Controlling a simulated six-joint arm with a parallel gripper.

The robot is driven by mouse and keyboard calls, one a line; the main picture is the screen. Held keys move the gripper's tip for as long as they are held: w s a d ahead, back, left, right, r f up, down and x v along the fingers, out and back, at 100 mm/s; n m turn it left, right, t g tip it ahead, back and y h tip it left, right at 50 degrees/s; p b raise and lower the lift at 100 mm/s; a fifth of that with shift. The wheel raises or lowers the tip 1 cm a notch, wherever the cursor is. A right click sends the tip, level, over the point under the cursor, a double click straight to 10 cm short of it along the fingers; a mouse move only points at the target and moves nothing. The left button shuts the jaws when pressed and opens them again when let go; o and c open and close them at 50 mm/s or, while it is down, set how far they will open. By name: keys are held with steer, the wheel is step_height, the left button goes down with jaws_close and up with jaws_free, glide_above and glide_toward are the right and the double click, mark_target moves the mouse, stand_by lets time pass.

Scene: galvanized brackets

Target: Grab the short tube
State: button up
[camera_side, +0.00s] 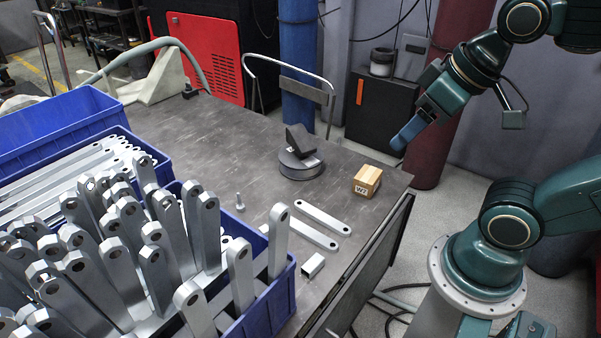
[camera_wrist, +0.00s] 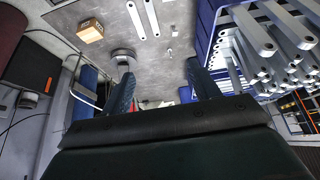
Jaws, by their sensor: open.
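The short tube (camera_side: 313,266) is a small, pale metal square tube with an open end. It lies on the dark table near its front edge, just right of the blue crate of brackets. My gripper (camera_side: 408,132) is at the upper right in the side view, beyond the table's right edge and well away from the tube. In the wrist view its two blue fingers (camera_wrist: 162,85) stand wide apart with nothing between them.
Two flat brackets (camera_side: 322,217) lie beyond the tube. A wooden block (camera_side: 367,181), a dark round weight (camera_side: 301,166) and an upright bolt (camera_side: 239,202) stand farther back. The blue crate (camera_side: 272,308) full of upright brackets rises close to the tube's left. The table's middle is clear.

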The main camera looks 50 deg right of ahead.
steer(key=shift+c, duration=0.5)
steer(key=shift+w, duration=0.1)
steer(key=w+f+n+g+y, duration=0.1)
steer(key=w+f+n+g, duration=0.2)
steer(key=w+f+n, duration=0.7)
steer(key=w+f+n+g+y, duration=0.2)
steer(key=f+n, duration=0.5)
steer(key=f, duration=1.1)
steer(key=shift+w+d+y, duration=0.15)
steer(key=shift+w+y, duration=0.45)
steer(key=shift+y, duration=0.2)
glide_above(314, 263)
steer(key=d, duration=0.3)
steer(key=shift+a+f, duration=0.15)
steer(key=shift+f, duration=1.85)
steer(key=shift+a+f, duration=0.1)
steer(key=shift+f, duration=1.85)
steer(key=shift+f, duration=0.1)
